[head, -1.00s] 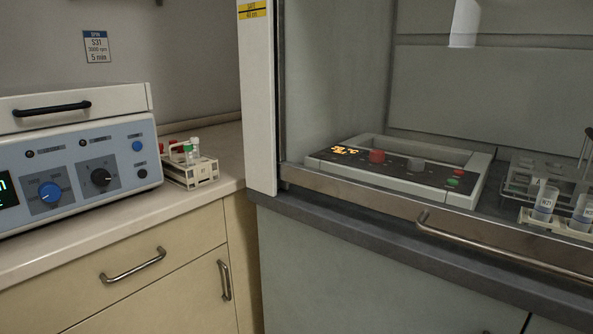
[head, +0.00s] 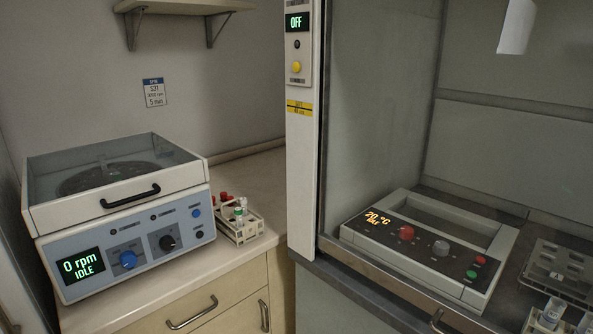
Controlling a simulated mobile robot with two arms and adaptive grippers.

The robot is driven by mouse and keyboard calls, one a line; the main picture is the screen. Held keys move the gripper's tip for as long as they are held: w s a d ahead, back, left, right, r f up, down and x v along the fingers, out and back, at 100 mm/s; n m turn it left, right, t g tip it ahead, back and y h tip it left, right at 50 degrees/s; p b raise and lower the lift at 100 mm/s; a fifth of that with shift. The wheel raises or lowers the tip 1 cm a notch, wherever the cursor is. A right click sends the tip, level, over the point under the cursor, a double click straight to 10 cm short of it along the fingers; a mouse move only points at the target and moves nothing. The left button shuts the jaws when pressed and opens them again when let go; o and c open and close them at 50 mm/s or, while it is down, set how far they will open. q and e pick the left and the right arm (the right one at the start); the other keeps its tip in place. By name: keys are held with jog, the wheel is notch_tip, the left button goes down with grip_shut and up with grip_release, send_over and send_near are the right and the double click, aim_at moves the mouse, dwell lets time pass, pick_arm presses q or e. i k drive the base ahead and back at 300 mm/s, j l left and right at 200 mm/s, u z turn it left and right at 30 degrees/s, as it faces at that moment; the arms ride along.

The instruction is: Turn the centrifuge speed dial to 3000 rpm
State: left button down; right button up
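The centrifuge (head: 100,215) stands on the left counter with its clear lid down and a black handle at the front. Its green display (head: 82,267) reads "0 rpm IDLE". A blue dial (head: 128,260) sits right of the display, and a black dial (head: 168,242) sits right of that. Which of the two sets speed is too small to read. A blue button and a dark button are at the panel's right end. A wall card (head: 154,92) shows small print including "5 min". Neither of my grippers shows.
A small tube rack (head: 240,229) with capped tubes stands right beside the centrifuge. The fume hood at right holds a heating block (head: 425,245) reading "20 °C IDLE" and tube racks (head: 560,275). A panel reading "OFF" (head: 296,22) is on the hood post. A shelf (head: 183,6) hangs above.

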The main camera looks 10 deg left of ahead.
aim_at(128, 258)
jog(key=k+u, duration=0.1)
jog(key=u, duration=1.1)
